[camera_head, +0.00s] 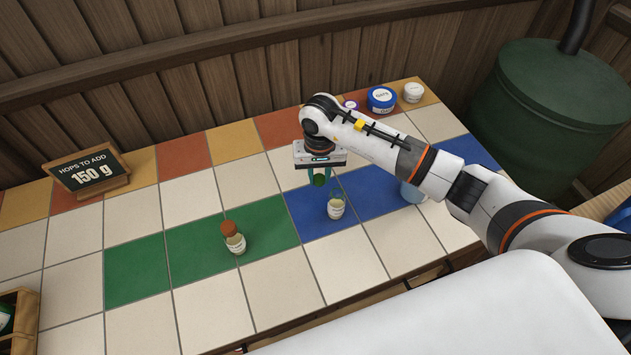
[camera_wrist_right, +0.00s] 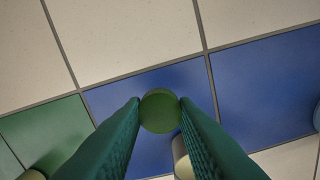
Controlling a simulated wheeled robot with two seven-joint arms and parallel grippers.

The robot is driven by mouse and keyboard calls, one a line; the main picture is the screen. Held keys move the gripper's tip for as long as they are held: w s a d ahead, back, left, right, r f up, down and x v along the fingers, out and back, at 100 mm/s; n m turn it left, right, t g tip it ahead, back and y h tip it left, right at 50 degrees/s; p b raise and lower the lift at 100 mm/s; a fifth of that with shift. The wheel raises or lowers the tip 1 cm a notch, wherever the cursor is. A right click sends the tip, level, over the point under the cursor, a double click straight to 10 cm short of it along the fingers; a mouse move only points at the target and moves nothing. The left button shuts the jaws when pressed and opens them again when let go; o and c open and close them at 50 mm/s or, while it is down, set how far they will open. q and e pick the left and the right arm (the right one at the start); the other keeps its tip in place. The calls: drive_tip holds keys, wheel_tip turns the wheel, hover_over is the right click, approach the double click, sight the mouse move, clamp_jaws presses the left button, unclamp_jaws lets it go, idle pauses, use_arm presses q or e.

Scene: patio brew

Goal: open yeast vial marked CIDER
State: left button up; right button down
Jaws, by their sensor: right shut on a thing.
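My right gripper (camera_head: 319,178) is shut on a green cap (camera_head: 319,180) and holds it above the blue tiles. In the right wrist view the cap (camera_wrist_right: 159,110) sits between the two green fingertips. A small glass vial (camera_head: 336,207) with pale contents and no cap stands upright on the blue tiles, just right of and below the cap in the head view. Part of it shows beside the right finger in the wrist view (camera_wrist_right: 182,158). Another vial (camera_head: 235,243) with a brown cap stands on the green tiles. The label writing is too small to read. My left gripper is out of view.
A blue tub (camera_head: 381,99) and a white tub (camera_head: 413,92) stand at the back. A sign (camera_head: 88,172) reads 150 g. A wooden crate (camera_head: 28,300) is at the left edge. A light blue thing (camera_head: 412,192) is partly behind my arm. A green barrel (camera_head: 545,110) stands at right.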

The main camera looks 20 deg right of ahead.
sight(319, 178)
wheel_tip(319, 178, down, 4)
drive_tip(key=shift+r+p, duration=0.1)
drive_tip(key=shift+p, duration=0.2)
